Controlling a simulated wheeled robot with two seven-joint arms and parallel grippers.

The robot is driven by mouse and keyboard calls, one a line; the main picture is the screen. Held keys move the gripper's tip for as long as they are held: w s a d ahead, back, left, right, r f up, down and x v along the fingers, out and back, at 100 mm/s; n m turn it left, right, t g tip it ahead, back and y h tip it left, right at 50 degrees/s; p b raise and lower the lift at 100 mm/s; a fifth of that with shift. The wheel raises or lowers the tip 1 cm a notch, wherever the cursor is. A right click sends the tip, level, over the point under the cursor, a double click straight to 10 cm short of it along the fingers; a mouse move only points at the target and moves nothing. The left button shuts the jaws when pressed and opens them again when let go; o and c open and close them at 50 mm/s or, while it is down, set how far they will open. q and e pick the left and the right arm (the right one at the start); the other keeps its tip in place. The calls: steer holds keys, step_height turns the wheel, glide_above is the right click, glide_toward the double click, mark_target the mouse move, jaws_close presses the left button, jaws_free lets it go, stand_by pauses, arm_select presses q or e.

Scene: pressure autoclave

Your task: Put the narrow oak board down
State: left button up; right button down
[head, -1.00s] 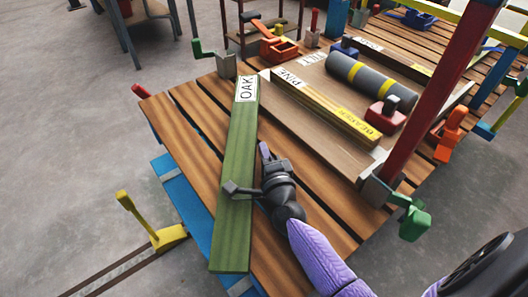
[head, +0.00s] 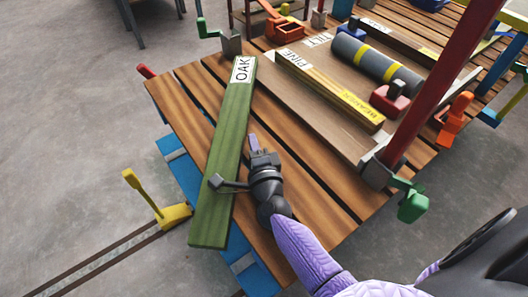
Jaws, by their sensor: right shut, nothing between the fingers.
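The narrow oak board (head: 222,165) is a long green plank with a white OAK label at its far end. It lies along the slatted wooden table (head: 185,95), near its left side, and its near end reaches past the table's edge. My right gripper (head: 254,146) is shut and empty, just right of the board's middle. A dark bracket on my wrist crosses in front of the board. Whether the gripper touches the board is hard to tell. My left gripper is not in view.
A board labelled PINE (head: 330,90) lies on a brown panel (head: 300,110) to the right. A grey roller (head: 375,62) with yellow bands and a red block (head: 390,100) lie beyond. A red post (head: 430,90) stands at right. Bare slats lie right of my gripper.

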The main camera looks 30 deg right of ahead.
steer(key=p+v, duration=0.1)
steer(key=v, duration=0.6)
